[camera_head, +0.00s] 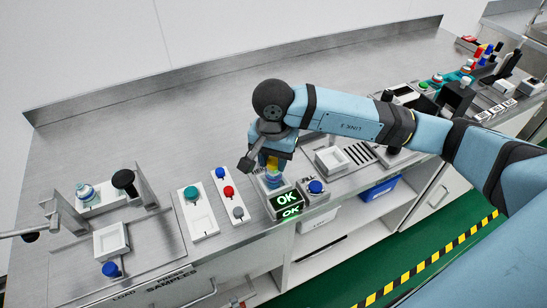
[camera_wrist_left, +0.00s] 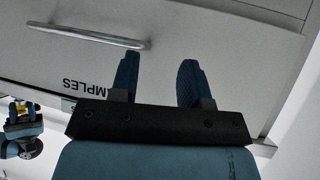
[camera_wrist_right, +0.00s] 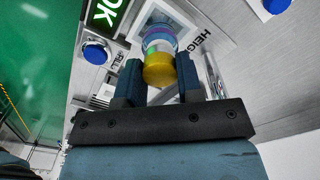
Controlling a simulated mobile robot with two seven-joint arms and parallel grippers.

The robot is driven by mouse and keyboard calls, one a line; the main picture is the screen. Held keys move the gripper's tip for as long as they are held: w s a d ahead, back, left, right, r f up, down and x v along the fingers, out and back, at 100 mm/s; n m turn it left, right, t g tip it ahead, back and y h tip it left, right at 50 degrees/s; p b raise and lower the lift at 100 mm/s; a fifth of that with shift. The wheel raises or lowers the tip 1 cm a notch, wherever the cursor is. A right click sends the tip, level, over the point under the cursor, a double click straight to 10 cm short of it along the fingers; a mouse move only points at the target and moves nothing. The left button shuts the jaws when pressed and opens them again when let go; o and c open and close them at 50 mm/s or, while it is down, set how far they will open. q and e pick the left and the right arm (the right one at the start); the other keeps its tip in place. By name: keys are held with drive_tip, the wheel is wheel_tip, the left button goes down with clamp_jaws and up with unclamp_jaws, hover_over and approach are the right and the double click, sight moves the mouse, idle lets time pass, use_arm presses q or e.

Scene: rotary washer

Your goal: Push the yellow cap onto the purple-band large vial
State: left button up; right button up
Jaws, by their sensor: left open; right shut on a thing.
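The yellow cap (camera_wrist_right: 159,72) is between the fingers of my right gripper (camera_wrist_right: 160,66), which is shut on it. It also shows in the head view (camera_head: 272,163). Directly beneath the cap is the clear large vial with its purple band (camera_wrist_right: 158,46), in line with the cap; I cannot tell whether the cap is fully seated. The vial stands on the station beside the green OK display (camera_head: 286,200), and its lower part shows in the head view (camera_head: 272,180). My left gripper (camera_wrist_left: 158,62) is open and empty, facing the grey cabinet front.
A blue button (camera_head: 316,187) sits right of the display. Left are a button panel (camera_head: 205,225) and a press fixture (camera_head: 112,240) with another vial (camera_head: 86,193). A white tray (camera_head: 331,160) and slotted rack (camera_head: 360,152) stand right. The back of the bench is clear.

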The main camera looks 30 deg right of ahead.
drive_tip(key=o, duration=0.9)
drive_tip(key=shift+o, duration=0.2)
drive_tip(key=shift+r, duration=0.55)
use_arm(q)
drive_tip(key=shift+w+d+r, duration=0.1)
drive_tip(key=shift+d+r, duration=0.05)
drive_tip(key=shift+r, duration=0.2)
use_arm(e)
wheel_tip(320, 180, up, 13)
drive_tip(key=shift+s+f, duration=0.1)
drive_tip(key=shift+f, duration=0.05)
